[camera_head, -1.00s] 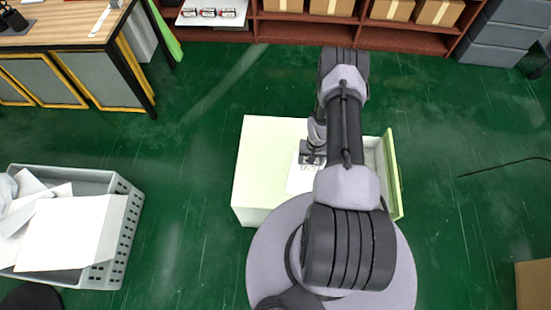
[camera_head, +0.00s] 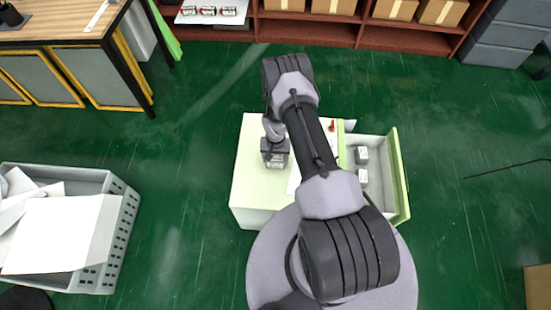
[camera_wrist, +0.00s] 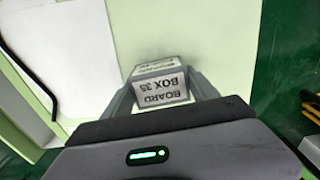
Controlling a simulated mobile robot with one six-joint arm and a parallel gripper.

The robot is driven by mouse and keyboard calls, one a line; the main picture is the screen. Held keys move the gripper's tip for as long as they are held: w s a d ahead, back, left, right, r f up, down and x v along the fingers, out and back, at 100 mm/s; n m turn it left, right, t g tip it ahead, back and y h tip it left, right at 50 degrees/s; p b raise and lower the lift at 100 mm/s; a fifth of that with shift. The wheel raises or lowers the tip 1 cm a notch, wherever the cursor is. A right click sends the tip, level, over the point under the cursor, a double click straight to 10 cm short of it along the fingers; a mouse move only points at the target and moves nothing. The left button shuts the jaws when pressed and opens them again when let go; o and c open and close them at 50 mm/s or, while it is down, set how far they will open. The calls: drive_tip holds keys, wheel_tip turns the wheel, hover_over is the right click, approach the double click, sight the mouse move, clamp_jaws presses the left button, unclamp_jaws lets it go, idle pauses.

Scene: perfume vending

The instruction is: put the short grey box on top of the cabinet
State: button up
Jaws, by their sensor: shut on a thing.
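The cabinet (camera_head: 247,178) is a low pale cream-green unit on the floor, with its drawer (camera_head: 398,178) pulled open to the right. My gripper (camera_head: 274,150) is over the left part of the cabinet top. It is shut on a small grey box (camera_wrist: 160,88) with white labels reading "BOARD BOX 33", clear in the wrist view. The fingers are on its left and right sides. I cannot tell whether the box touches the top. Two other small grey boxes, one nearer the back (camera_head: 362,155) and one nearer the front (camera_head: 363,176), are in the drawer.
A white sheet (camera_wrist: 62,50) lies on the cabinet top beside the held box. A small red item (camera_head: 332,126) is near the top's back right. A grey crate of papers (camera_head: 122,215) stands at left, a wooden desk (camera_head: 60,22) at back left. Green floor is clear between.

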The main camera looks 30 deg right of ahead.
drive_tip(key=shift+f, duration=0.15)
drive_tip(key=o, duration=1.5)
